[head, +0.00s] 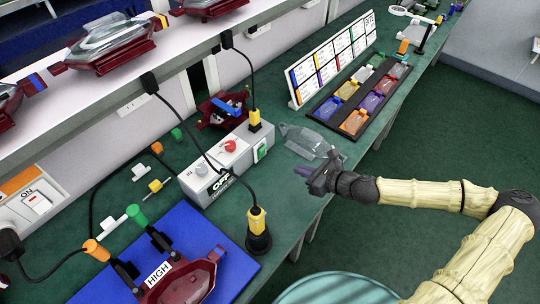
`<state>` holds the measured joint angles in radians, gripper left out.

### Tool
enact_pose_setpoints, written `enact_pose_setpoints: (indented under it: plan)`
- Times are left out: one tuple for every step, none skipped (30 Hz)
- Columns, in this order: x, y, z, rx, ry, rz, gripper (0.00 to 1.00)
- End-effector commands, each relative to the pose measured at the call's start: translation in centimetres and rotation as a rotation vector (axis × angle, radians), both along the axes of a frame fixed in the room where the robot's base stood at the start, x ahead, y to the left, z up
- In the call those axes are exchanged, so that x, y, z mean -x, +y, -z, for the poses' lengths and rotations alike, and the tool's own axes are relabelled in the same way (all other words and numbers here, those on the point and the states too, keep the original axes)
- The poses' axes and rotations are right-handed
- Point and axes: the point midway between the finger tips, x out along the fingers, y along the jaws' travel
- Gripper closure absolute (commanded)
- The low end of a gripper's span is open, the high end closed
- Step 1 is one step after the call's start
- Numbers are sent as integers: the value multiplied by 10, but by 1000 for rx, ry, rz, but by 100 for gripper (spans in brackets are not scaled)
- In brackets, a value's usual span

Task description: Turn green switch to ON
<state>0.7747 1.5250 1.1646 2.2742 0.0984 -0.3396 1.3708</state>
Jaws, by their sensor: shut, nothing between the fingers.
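The green switch (262,150) is on the right end face of a grey-white control box (212,165) on the green bench. The box also carries a red knob (230,146) and an "OFF" label on its front. The switch's exact setting is too small to read. My gripper (301,188) is to the right of and nearer than the switch, over the bench edge. It is apart from the switch, and its fingers are shut and empty.
A clear lamp cover (308,141) lies just behind my gripper. A yellow-black plug (257,222) stands in front of the box, with black cables around. A blue mat (215,238) holds a red lamp. A dark tray (328,108) of coloured parts stands behind.

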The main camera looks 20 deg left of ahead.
Motion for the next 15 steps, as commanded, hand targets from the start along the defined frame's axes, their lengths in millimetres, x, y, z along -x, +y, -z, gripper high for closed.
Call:
enact_pose_setpoints:
  plan:
    - [-1,2,1,0,0,-1,100]
    - [-1,4,2,0,0,-1,100]
    - [-2,6,3,0,0,-1,100]
    - [-3,9,4,0,0,-1,100]
    - [-4,12,6,0,1,-2,100]
    - [-6,17,8,0,1,-3,100]
    - [-7,20,10,1,1,-2,100]
    - [-9,25,12,0,2,-4,100]
    - [-11,30,14,0,2,-3,100]
    - [-13,35,17,-1,2,-4,100]
    - [-15,39,19,1,1,-4,100]
    - [-17,45,22,1,0,-4,100]
    - [-19,50,24,1,0,-4,100]
    - [-21,54,26,1,1,-3,100]
    - [-23,60,29,1,2,-3,100]
